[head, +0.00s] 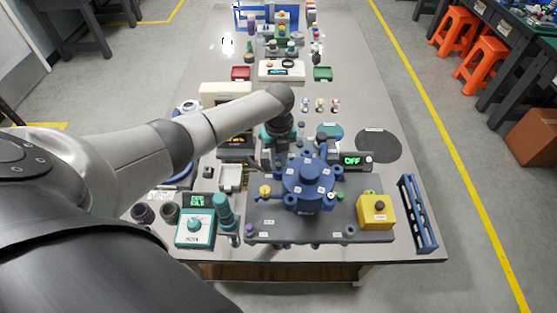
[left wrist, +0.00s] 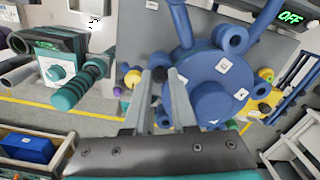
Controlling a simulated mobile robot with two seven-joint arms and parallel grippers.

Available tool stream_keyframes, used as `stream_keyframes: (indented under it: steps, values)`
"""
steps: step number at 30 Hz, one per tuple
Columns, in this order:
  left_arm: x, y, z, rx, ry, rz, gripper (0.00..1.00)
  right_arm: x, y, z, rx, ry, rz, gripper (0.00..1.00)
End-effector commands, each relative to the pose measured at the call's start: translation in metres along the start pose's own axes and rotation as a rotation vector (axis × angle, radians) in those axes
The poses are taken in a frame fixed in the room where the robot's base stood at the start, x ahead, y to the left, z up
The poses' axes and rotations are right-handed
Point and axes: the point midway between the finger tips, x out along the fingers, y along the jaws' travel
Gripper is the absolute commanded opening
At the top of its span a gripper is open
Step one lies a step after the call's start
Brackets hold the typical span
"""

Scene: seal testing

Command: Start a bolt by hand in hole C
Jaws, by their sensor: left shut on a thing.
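A blue round flanged body (head: 308,177) with lettered white labels stands on a grey plate (head: 270,229) in the head view. It fills the right of the left wrist view (left wrist: 215,103). My left gripper (head: 268,156) is just behind and left of the body's rim. In the left wrist view my left gripper (left wrist: 160,78) is shut on a small dark bolt (left wrist: 159,74), held at the fingertips beside the rim. One label there (left wrist: 223,66) may read C, but is too small to be sure. Hole C itself is not clearly visible. My right gripper is out of view.
A teal-handled tool (head: 224,212) stands left of the plate beside a teal dial box (head: 194,228). A yellow button box (head: 376,211) sits on the plate's right. A blue rack (head: 418,214) is further right.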

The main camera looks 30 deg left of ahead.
Motion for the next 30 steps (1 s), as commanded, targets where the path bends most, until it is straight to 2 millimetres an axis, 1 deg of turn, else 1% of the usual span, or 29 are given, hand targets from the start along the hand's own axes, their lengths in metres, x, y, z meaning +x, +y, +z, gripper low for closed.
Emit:
stream_keyframes:
  steps: [1, 3, 6, 17, 27, 30]
  values:
    - [0.003, 0.001, -0.001, 0.041, 0.001, 0.003, 0.00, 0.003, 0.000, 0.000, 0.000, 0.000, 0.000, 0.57]
    - [0.004, 0.001, -0.001, 0.089, 0.002, 0.003, 0.00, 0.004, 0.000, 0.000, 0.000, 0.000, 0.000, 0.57]
    - [0.003, 0.001, -0.002, 0.127, 0.004, 0.003, 0.00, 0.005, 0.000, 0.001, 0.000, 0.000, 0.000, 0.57]
    - [0.003, 0.001, -0.002, 0.149, 0.005, 0.004, 0.00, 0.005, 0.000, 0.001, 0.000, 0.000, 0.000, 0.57]
    - [0.004, 0.001, -0.002, 0.416, 0.004, 0.002, 0.00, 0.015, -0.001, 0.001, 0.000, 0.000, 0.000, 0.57]
    - [0.004, 0.001, -0.002, 0.466, 0.004, 0.003, 0.00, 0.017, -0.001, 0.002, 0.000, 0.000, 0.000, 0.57]
